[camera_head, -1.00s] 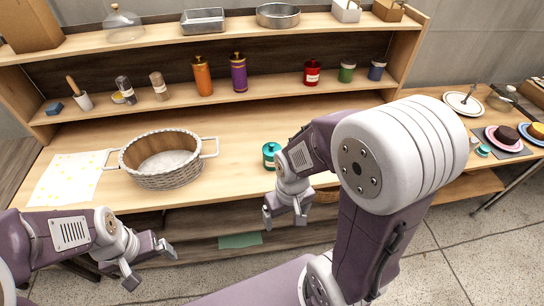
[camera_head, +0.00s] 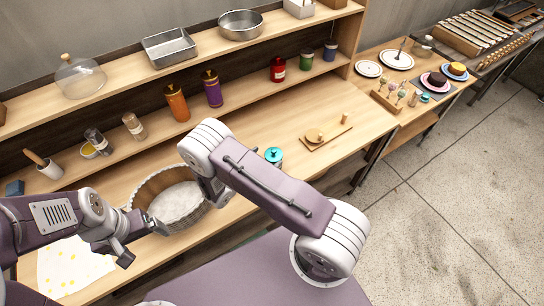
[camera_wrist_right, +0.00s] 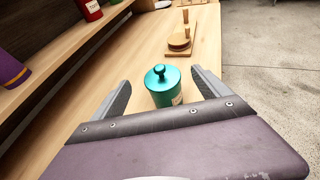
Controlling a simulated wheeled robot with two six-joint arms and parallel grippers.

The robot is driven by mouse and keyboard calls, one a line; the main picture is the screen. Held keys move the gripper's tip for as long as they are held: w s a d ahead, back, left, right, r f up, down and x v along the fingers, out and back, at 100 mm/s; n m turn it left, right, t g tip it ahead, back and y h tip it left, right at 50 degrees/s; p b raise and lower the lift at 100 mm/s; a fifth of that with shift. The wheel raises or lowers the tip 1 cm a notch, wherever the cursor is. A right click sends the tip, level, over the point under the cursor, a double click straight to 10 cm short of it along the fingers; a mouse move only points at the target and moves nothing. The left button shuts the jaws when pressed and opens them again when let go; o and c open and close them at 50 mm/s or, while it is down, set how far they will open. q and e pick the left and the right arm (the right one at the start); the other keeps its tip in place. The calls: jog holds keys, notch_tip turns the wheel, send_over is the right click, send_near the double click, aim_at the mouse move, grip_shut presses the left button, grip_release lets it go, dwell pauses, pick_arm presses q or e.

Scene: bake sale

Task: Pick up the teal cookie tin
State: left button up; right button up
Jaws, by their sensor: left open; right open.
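The teal cookie tin (camera_head: 274,156) with a round knob on its lid stands upright on the wooden counter, its lower part hidden behind my right arm. In the right wrist view the tin (camera_wrist_right: 162,90) sits ahead, between the two spread fingers of my right gripper (camera_wrist_right: 160,86). The gripper is open and empty; I cannot tell how far past the tin's near side the fingers reach. In the head view my right gripper is hidden behind its arm. My left gripper (camera_head: 146,243) is open and empty, in front of the wicker basket.
The wicker basket (camera_head: 138,185) stands left of the tin. A wooden board (camera_head: 330,132) with small items lies beyond it, to the right. A purple canister (camera_head: 212,90) and red jar (camera_head: 278,69) stand on the shelf behind. The counter between tin and board is clear.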

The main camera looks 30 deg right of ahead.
aim_at(278, 149)
jog(key=shift+s+d+f, duration=0.1)
jog(key=shift+d, duration=0.5)
jog(key=shift+w+d+f+p, duration=0.5)
jog(key=shift+w+d+f, duration=0.1)
jog(key=shift+w+d, duration=0.25)
jog(key=shift+w+f, duration=0.25)
jog(key=shift+w, duration=0.15)
jog(key=p+x, duration=0.1)
jog(key=x, duration=0.4)
jog(key=shift+s+d+p, duration=0.25)
jog(key=shift+s+p, duration=0.1)
jog(key=shift+s, duration=0.05)
jog(key=shift+w+f, duration=0.15)
jog(key=shift+c, duration=0.7)
jog(key=c, duration=1)
grip_shut()
pick_arm(q)
notch_tip(278, 149, up, 2)
jog(key=shift+w+r, duration=0.15)
jog(key=shift+r, duration=0.1)
